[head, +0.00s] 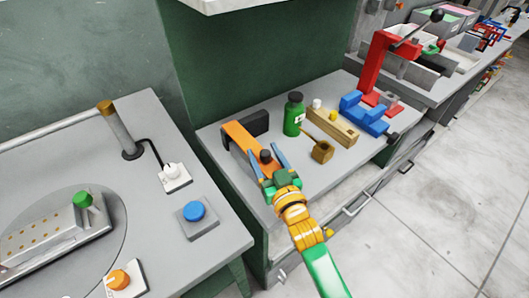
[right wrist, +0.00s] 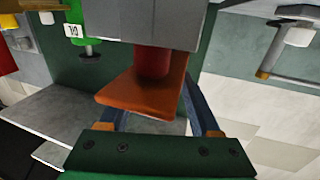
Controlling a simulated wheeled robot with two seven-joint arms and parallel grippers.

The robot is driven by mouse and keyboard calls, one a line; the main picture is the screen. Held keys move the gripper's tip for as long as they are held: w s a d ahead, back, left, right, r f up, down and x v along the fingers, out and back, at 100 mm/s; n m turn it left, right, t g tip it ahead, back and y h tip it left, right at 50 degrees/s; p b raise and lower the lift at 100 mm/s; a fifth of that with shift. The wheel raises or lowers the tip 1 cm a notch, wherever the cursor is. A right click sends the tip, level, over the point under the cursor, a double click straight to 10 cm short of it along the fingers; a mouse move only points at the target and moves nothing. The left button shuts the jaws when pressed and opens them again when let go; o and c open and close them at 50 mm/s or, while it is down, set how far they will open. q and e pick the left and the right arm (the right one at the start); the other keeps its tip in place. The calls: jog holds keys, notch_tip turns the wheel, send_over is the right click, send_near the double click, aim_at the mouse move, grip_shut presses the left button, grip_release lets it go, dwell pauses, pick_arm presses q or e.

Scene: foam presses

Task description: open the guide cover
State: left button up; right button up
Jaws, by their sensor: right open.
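An orange cover (head: 238,135) lies on the small grey bench, beside a black block (head: 254,123). A dark round knob (head: 265,157) stands at its near end. My right gripper (head: 264,151) is open, with its two blue-grey fingers on either side of the knob and orange end. In the right wrist view, the orange plate (right wrist: 145,97) and a dark red knob (right wrist: 153,62) show between the open fingers (right wrist: 157,98). A grey block partly hides the knob there. I cannot tell whether the fingers touch anything. My left gripper is not in view.
A red press (head: 378,62) stands behind. A blue button (head: 195,211) is on the left bench.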

jog(key=shift+s, duration=0.15)
jog(key=shift+c, duration=1.3)
grip_shut()
jog(key=shift+d, duration=0.1)
